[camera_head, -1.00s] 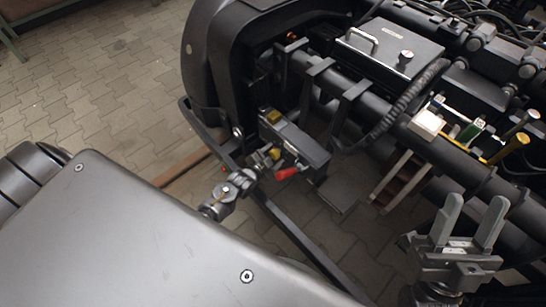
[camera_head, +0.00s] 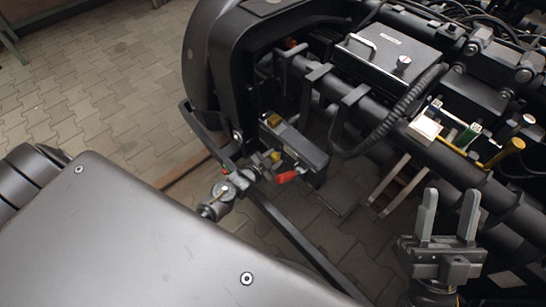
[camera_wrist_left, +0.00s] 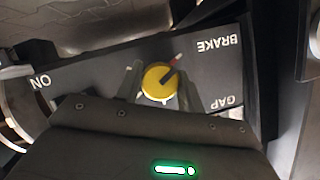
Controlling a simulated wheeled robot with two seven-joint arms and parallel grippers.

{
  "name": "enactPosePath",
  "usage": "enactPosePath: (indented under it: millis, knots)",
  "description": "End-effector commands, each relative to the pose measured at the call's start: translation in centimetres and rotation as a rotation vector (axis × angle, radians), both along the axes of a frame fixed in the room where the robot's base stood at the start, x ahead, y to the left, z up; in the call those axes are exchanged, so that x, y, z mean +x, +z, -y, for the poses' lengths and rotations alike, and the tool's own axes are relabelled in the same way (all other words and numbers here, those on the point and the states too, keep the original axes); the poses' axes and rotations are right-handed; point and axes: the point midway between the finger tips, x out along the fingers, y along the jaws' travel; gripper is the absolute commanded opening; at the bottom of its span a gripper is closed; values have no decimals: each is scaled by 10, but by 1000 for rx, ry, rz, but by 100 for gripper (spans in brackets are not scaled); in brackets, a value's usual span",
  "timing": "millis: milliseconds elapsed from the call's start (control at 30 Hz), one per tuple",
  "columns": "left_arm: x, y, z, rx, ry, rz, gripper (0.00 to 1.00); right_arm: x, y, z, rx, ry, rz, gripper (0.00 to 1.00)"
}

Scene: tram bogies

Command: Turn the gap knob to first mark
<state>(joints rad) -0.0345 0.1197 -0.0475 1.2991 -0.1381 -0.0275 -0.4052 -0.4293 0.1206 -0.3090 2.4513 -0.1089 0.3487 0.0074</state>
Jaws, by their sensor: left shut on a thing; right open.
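The panel reads BRAKE, GAP and ON, upside down. The pointer slants up and right, toward BRAKE. My left gripper (camera_wrist_left: 161,88) has one finger on each side of the knob and is shut on it. In the head view this gripper (camera_head: 267,163) is at the front of the dark control box (camera_head: 300,142), small and partly hidden by its arm. My right gripper (camera_head: 449,215) is open and empty, fingers up, at lower right.
A red handle (camera_head: 286,176) sticks out close to my left gripper. A yellow part (camera_head: 274,119) is on the box's far end. A flat case (camera_head: 390,55) and thick pipes lie behind. Several tools, including a yellow-handled one (camera_head: 506,151), lie at right.

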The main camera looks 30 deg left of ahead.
Motion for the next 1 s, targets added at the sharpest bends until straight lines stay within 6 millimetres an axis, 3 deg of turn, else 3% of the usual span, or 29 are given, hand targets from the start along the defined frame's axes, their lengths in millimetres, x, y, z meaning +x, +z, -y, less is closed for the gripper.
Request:
enactPosePath:
  millis: [267,300,467,767,1000]
  knots:
    - [0,-1,0,-10,0,-5,15,1,-1,-2,-7,3,-12,48]
    - [0,-1,0,-10,0,-5,39,1,-1,-1,-7,3,-12,48]
    - [0,-1,0,-10,1,-4,59,1,-1,-1,-7,3,-12,48]
    - [-2,0,0,-9,0,-4,59,1,0,-2,-7,5,-13,48]
    - [-31,14,-5,-8,0,-6,59,8,-11,-18,-93,37,-176,48]
